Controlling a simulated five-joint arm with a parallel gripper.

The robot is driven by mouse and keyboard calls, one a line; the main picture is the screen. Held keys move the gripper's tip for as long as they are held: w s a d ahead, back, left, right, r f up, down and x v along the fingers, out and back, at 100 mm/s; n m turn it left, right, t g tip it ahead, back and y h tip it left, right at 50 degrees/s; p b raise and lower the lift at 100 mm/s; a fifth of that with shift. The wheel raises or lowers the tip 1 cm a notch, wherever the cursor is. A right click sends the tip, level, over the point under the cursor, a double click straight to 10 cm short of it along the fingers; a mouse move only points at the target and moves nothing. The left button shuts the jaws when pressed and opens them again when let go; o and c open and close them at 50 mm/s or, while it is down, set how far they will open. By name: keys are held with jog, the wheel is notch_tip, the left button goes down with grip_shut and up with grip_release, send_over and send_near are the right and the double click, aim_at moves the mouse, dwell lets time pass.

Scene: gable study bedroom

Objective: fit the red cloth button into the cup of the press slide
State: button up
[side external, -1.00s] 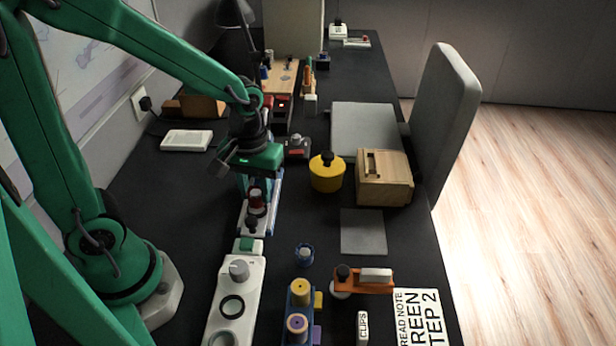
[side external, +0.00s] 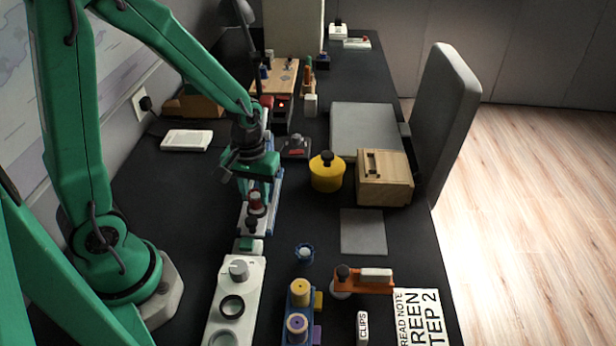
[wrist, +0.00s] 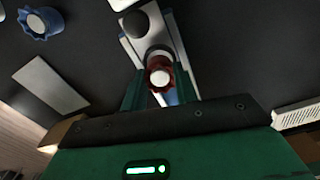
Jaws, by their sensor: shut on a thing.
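The red cloth button (wrist: 159,72) has a pale round centre and sits between my fingertips in the wrist view. It also shows as a small red piece (side external: 255,198) in the side view. My gripper (side external: 257,193) is shut on it, directly over the press slide. The press slide (side external: 246,219) is a pale plate with blue edging and a black knob (wrist: 136,24) at its near end. The grey rim of its cup (wrist: 157,49) shows just beyond the button in the wrist view. The button covers part of the cup. I cannot tell whether they touch.
A white plate with round holes (side external: 214,312) lies in front of the slide. A small grey device (side external: 295,147) is behind. Dark desktop lies free between them.

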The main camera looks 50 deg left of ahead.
aim_at(255, 197)
jog(key=shift+f, duration=0.8)
jog(key=o, duration=0.9)
jog(key=shift+f, duration=0.1)
jog(key=shift+o, duration=0.2)
notch_tip(255, 197, up, 12)
jog(key=shift+r, duration=0.2)
